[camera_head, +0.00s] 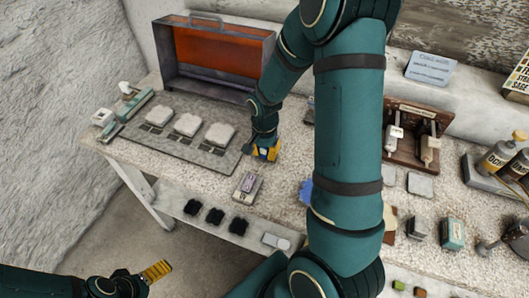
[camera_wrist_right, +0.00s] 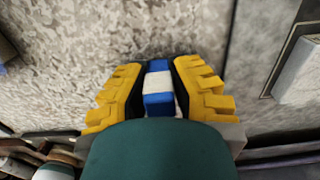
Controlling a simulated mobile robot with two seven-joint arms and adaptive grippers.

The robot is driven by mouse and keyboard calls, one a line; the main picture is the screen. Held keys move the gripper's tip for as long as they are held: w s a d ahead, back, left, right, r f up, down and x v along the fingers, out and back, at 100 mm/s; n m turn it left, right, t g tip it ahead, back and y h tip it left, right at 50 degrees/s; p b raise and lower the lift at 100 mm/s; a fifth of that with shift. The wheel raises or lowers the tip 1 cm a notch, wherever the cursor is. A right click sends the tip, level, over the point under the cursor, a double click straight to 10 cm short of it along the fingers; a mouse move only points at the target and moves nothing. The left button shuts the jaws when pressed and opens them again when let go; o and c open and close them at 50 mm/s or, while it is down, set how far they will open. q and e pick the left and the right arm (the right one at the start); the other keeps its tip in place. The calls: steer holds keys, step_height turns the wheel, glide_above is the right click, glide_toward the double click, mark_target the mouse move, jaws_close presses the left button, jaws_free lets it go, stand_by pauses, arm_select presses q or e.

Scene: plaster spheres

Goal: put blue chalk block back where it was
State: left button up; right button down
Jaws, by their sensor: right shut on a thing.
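My right gripper (camera_head: 265,152) is at the right end of the grey mat, over the stone-like worktop. In the right wrist view its yellow fingers (camera_wrist_right: 160,90) are shut on the blue chalk block (camera_wrist_right: 158,103), which has a white band around it. From the wrist view I cannot tell whether the block touches the surface below. My left gripper (camera_head: 156,271) is low at the left, in front of the worktop and away from the objects; I cannot tell whether its fingers are open. A blue patch (camera_head: 306,191) shows beside my right arm, which partly hides it.
The grey mat (camera_head: 190,152) holds three pale blocks (camera_head: 187,124). An open case with an orange inside (camera_head: 222,55) stands behind. A small grey block with a purplish top (camera_head: 247,187) is nearer the front edge. Bottles (camera_head: 497,155) stand right.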

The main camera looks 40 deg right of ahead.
steer(key=shift+f, duration=0.15)
steer(key=c, duration=1)
jaws_free()
steer(key=shift+r, duration=0.5)
step_height(320, 180, up, 11)
steer(key=p, duration=0.2)
steer(key=shift+r+p, duration=0.15)
steer(key=shift+p, duration=0.25)
